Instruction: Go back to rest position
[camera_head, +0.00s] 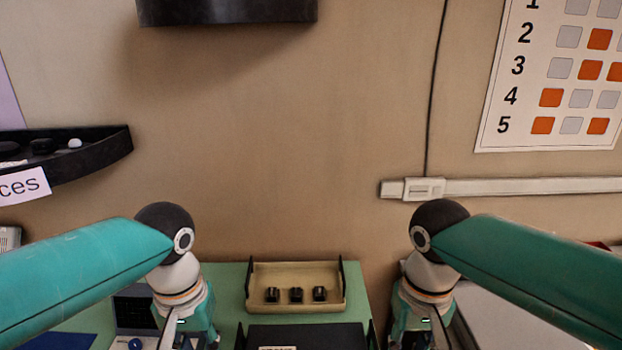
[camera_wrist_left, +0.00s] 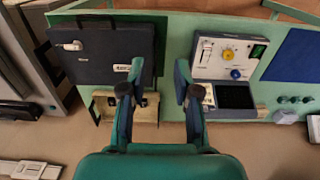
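My left gripper (camera_wrist_left: 155,88) shows in the left wrist view with its two fingers apart and nothing between them. In the head view my left gripper (camera_head: 180,334) hangs at the lower left, above the green table (camera_head: 228,305). My right gripper (camera_head: 432,335) hangs at the lower right in the head view. Its fingertips are cut off by the frame edge, so its opening is hidden. The two arms are raised in a roughly mirrored pose, one on each side of the table.
A beige tray (camera_head: 296,272) holds several small black pieces. A dark case (camera_head: 305,338) lies in front of it. The left wrist view also shows a white instrument panel (camera_wrist_left: 228,52) and a blue mat (camera_wrist_left: 300,56). A dark shelf (camera_head: 95,155) juts from the left.

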